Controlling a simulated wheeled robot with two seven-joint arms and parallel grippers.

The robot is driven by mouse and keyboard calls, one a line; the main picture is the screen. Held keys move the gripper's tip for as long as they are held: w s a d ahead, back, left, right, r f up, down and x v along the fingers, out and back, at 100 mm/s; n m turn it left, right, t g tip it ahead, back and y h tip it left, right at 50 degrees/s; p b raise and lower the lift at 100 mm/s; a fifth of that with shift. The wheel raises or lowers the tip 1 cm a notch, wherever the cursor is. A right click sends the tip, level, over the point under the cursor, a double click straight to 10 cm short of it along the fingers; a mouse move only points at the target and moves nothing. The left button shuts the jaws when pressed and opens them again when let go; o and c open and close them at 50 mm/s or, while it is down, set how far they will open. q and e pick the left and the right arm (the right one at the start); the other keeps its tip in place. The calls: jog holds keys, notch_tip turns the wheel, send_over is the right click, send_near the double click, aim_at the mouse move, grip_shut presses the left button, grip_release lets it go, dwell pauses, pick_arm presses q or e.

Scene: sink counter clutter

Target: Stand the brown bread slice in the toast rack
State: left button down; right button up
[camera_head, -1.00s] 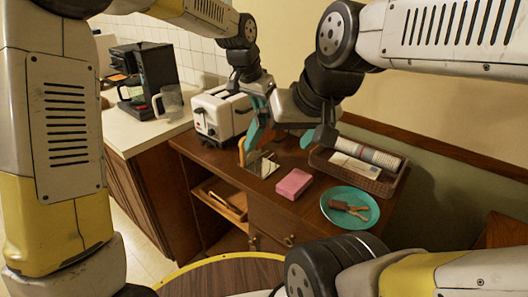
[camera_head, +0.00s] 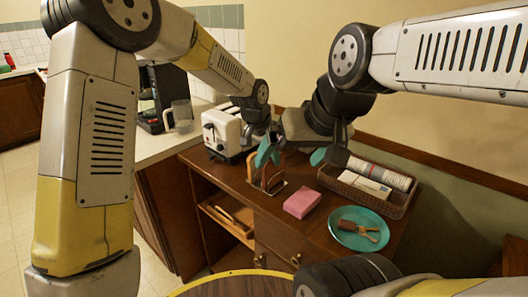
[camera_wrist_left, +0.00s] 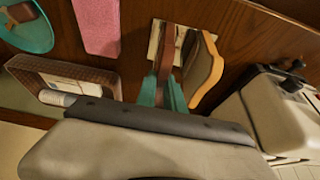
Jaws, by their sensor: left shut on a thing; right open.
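The brown bread slice (camera_head: 272,177) is upright in my left gripper (camera_head: 265,160), which is shut on it. In the left wrist view the slice (camera_wrist_left: 168,52) shows edge-on between the teal fingers (camera_wrist_left: 162,92). It stands over the pale metal base of the toast rack (camera_wrist_left: 154,40); I cannot tell whether its lower edge touches the base. A second slice with a tan crust (camera_wrist_left: 207,70) stands beside it, at the rack's other side. Much of the rack (camera_head: 282,187) is hidden by slices and fingers. My right gripper (camera_head: 318,157) is open and empty, to the right of the rack.
A white toaster (camera_head: 222,133) stands left of the rack. A pink block (camera_head: 302,203) lies to its front right. A wicker basket (camera_head: 390,205) with a rolled item is at the back right, and a teal plate (camera_head: 345,238) with a brown-handled tool is at the front right.

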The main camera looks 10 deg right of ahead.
pick_arm(q)
jog(key=shift+f, duration=0.1)
jog(key=c, duration=1.4)
grip_release()
jog(key=shift+c, duration=0.2)
jog(key=v, duration=1.2)
jog(key=s+a+r+n+t+y, duration=0.1)
jog(key=s+a+r+n, duration=0.2)
jog(key=a, duration=0.5)
jog(key=s+a+r+n+t, duration=0.1)
jog(key=s+a+r, duration=0.2)
jog(key=s+a, duration=0.3)
jog(key=s+a+f+n+t, duration=0.1)
jog(key=s+a+n, duration=0.4)
jog(key=s+a, duration=0.7)
jog(key=shift+a+f+n, duration=0.25)
jog(key=shift+f+n, duration=0.15)
jog(key=shift+f, duration=0.05)
